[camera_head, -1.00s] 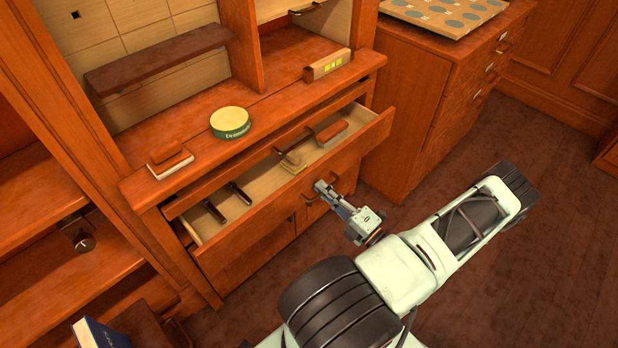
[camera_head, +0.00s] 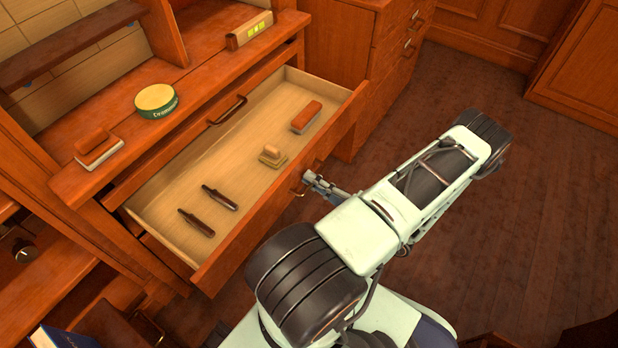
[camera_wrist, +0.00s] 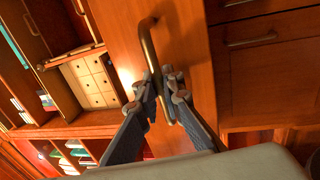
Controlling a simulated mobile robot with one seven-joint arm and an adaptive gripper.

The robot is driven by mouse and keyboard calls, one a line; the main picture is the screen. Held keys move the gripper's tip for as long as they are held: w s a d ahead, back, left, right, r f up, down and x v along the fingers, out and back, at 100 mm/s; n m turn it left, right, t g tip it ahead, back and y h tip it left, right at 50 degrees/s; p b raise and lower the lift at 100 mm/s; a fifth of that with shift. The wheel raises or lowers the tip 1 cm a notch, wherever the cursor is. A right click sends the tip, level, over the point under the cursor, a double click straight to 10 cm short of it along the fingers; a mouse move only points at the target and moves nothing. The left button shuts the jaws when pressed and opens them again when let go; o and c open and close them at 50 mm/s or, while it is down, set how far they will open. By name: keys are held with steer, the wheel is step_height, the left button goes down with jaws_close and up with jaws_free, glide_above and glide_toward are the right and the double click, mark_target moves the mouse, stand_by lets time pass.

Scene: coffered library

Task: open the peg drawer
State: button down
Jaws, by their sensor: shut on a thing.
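The open drawer (camera_head: 150,212) juts far out of the wooden cabinet in the head view, its pale interior showing. Inside lie two dark slim pieces (camera_head: 210,206), a small tan block piece (camera_head: 272,155) and a red-brown brush-like block (camera_head: 306,117). My gripper (camera_head: 308,181) is at the drawer's front face, shut on its brass handle (camera_head: 298,190). In the wrist view the handle (camera_wrist: 148,42) runs between the fingertips (camera_wrist: 164,86). The fingers partly cover the handle in the head view.
On the worktop above stand a green-and-yellow round tin (camera_head: 157,101), a red-topped block (camera_head: 98,148) and a wooden block with yellow squares (camera_head: 250,30). A second cabinet (camera_head: 350,60) stands at the right. The floor (camera_head: 480,240) to the right is clear.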

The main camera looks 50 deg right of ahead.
steer(key=c, duration=2.3)
jaws_free()
steer(key=shift+c, duration=0.2)
steer(key=v, duration=1.2)
steer(key=shift+r, duration=0.1)
